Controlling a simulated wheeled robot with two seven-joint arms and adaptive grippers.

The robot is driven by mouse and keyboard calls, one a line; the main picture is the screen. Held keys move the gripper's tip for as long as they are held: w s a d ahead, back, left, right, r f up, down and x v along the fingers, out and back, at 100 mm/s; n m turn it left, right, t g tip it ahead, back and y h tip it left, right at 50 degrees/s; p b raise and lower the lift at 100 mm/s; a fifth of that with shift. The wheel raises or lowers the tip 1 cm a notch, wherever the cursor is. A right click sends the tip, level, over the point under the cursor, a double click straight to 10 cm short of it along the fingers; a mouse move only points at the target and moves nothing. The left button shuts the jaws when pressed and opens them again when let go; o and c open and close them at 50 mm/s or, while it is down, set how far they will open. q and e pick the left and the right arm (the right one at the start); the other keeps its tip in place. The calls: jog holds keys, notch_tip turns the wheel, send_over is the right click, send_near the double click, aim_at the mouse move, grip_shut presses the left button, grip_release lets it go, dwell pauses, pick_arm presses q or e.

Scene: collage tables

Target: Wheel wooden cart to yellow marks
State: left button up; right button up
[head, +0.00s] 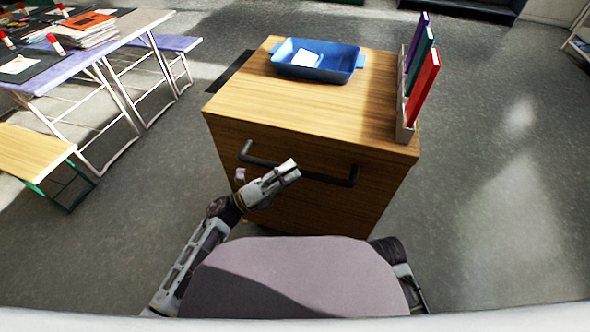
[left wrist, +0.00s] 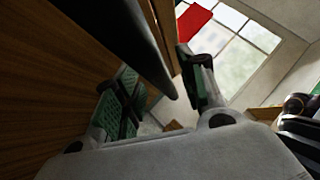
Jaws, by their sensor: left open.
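The wooden cart (head: 313,210) stands right in front of me, with a dark bar handle (head: 330,180) across its near face. My left gripper (head: 287,173) is at the handle, near its middle, with its fingers apart. In the left wrist view the dark handle (left wrist: 125,45) runs close to the two open fingers (left wrist: 160,95); I cannot tell if they touch it. My right gripper is out of view.
On the cart are a blue tray (head: 290,64) with a white item and a rack (head: 403,118) of colored folders. Tables (head: 60,83) and a bench (head: 30,152) stand at the left. The floor (head: 490,170) at the right is clear.

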pick_arm(q)
jog(key=shift+x, duration=0.8)
jog(key=shift+c, duration=0.5)
grip_shut()
